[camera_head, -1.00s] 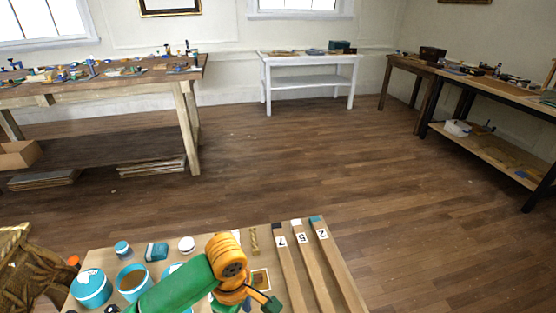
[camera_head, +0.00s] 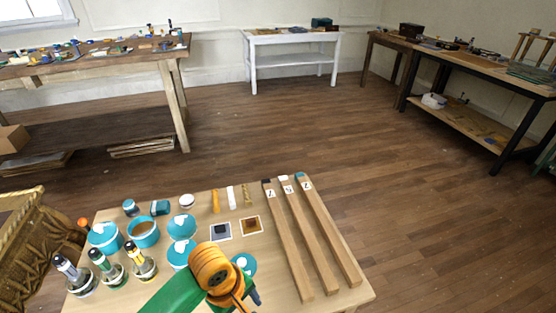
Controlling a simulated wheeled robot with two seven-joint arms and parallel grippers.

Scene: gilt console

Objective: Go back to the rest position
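My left arm, green with an orange joint (camera_head: 212,270), comes in at the bottom of the head view over the front of the wooden table (camera_head: 340,292). Only a small dark part of my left gripper (camera_head: 255,297) shows beside the joint, near the bottom edge. Its fingers are mostly hidden or cut off, so I cannot tell whether it is open or shut. My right arm and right gripper are not in view.
The table holds three numbered wooden strips (camera_head: 312,235), blue pots (camera_head: 145,233), several bottles (camera_head: 140,262) and two small square samples (camera_head: 220,231). A gilt carved console (camera_head: 28,245) stands at the left. Floor beyond is clear, up to workbenches (camera_head: 165,95).

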